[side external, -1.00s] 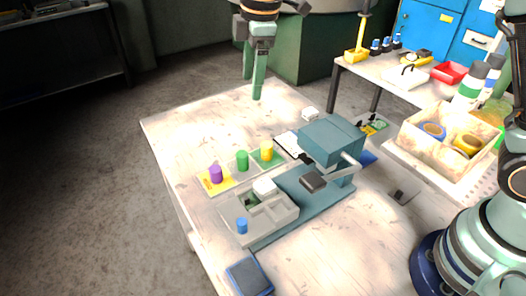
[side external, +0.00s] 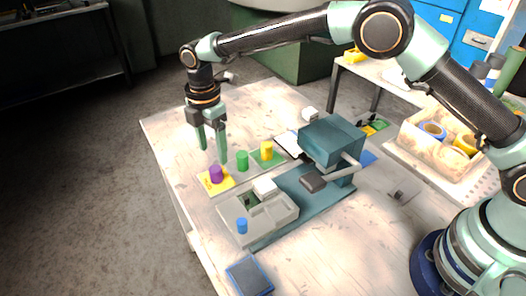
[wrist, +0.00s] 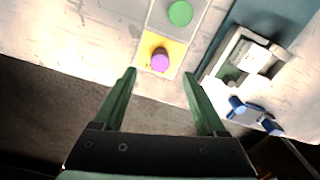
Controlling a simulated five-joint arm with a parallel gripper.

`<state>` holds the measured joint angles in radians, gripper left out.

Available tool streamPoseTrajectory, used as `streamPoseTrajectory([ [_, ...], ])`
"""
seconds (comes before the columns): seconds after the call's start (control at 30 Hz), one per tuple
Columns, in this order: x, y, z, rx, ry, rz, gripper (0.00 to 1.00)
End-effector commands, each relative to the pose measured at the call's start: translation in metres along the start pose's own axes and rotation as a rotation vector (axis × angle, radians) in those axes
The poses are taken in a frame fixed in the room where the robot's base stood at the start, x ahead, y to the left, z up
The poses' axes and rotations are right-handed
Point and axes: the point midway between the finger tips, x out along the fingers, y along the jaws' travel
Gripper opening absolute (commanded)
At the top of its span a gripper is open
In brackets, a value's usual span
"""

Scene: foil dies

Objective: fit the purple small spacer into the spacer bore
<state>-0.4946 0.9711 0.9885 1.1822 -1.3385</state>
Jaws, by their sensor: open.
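The purple small spacer (side external: 216,174) stands upright on a yellow pad (side external: 214,186) at the left of the table. It also shows in the wrist view (wrist: 160,60), ahead of and between my fingers. My gripper (side external: 213,157) is open and empty, its fingertips a little above and behind the purple spacer. In the wrist view my gripper (wrist: 163,72) has both fingers spread wide. A grey block (side external: 262,222) with recesses sits in front of the press; I cannot tell which recess is the spacer bore.
A green cylinder (side external: 242,160) and a yellow cylinder (side external: 266,150) stand close to the purple spacer. A teal press (side external: 332,142) stands to the right.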

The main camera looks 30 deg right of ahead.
Motion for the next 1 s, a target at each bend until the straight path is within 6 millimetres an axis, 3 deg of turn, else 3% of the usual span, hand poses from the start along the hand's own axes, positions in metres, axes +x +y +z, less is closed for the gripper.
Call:
streamPoseTrajectory([
  [0.17, 0.011, 0.000, 0.000, 0.001, 0.000, -0.001, 0.74],
  [0.5, 0.055, -0.001, -0.002, 0.001, -0.001, -0.002, 0.74],
  [0.8, 0.059, 0.000, -0.002, 0.001, 0.000, 0.001, 0.74],
  [0.87, 0.059, 0.000, -0.002, 0.001, 0.000, 0.001, 0.55],
  [1.0, 0.059, 0.000, -0.002, 0.001, 0.000, 0.001, 0.01],
])
